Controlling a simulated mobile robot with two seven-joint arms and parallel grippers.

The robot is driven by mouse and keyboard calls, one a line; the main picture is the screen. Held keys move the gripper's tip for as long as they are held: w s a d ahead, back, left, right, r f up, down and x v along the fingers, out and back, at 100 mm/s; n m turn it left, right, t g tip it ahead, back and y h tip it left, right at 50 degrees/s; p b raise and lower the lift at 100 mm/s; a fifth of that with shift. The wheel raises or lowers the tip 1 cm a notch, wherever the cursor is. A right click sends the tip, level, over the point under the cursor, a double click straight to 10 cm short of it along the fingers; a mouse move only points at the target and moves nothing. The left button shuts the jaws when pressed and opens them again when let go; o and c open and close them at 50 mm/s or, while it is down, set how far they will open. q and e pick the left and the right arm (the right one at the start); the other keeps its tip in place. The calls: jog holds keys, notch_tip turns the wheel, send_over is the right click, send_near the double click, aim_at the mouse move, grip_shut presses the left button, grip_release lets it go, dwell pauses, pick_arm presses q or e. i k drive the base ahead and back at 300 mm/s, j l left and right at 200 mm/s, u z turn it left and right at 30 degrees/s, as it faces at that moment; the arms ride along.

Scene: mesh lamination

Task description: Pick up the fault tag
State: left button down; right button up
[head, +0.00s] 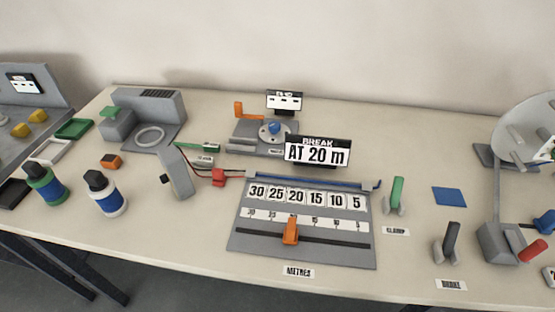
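Nothing in the head view is plainly labelled as the fault tag, and I cannot tell which item it is. A small orange and dark block (111,161) lies on the table at the left. A flat blue square (449,196) lies on the table at the right. A sign reading "BREAK AT 20 m" (318,152) stands behind the grey metres board (255,248). The board has number tiles from 30 down to 5 and an orange slider (291,231) near the 20 mark. Neither of my grippers is in view.
A green lever (396,193) and a dark lever (449,241) stand right of the board. A round-disc stand (497,190) is at the right edge.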

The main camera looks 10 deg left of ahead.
aim_at(220, 179)
jog(key=j+z, duration=0.15)
jog(key=j, duration=0.3)
jog(key=k+j+z, duration=0.15)
jog(key=j, duration=0.3)
jog(key=k+j+z, duration=0.15)
jog(key=j, duration=0.25)
